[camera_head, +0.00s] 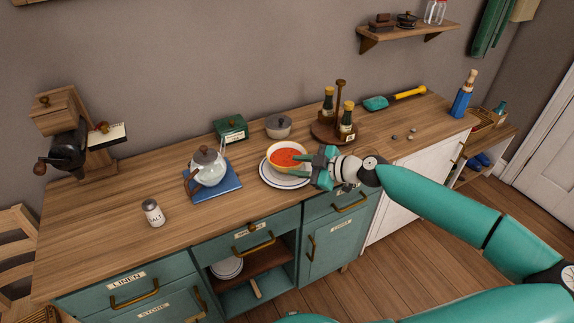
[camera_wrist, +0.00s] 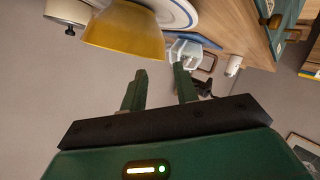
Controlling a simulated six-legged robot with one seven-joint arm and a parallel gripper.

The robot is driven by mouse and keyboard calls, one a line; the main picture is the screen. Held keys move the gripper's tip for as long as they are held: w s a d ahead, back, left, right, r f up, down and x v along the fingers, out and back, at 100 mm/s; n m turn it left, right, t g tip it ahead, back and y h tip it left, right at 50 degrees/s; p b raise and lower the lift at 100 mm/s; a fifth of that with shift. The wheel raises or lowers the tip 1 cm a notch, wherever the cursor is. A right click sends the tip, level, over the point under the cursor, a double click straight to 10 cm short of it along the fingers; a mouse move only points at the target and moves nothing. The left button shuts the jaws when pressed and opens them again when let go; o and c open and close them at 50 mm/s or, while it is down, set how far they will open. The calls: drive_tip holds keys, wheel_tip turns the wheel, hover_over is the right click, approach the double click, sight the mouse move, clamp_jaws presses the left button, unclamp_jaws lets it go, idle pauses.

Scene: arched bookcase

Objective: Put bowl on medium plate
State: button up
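A yellow bowl (camera_head: 286,149) of red soup sits upright on a white plate with a dark rim line (camera_head: 284,181), near the middle of the counter. The wrist view shows the bowl's yellow side (camera_wrist: 125,30) at the top, with the blue-lined plate (camera_wrist: 178,12) behind it. The bowl hides much of the plate. My gripper (camera_head: 320,166) is just right of the bowl in the head view. In the wrist view my gripper (camera_wrist: 160,85) has its two fingers apart with nothing between them. Whether a finger touches the bowl cannot be told.
A teapot (camera_head: 208,172) stands on a blue board (camera_head: 228,187) to the left. A grey lidded pot (camera_head: 279,127), a green box (camera_head: 231,129) and a bottle carousel (camera_head: 328,131) stand behind. A salt shaker (camera_head: 153,213) is front left. More plates (camera_head: 227,268) sit in the open cabinet.

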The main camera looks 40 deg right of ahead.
drive_tip(key=v, duration=0.6)
drive_tip(key=shift+s+d, duration=0.1)
drive_tip(key=shift+d, duration=0.05)
idle(1.3)
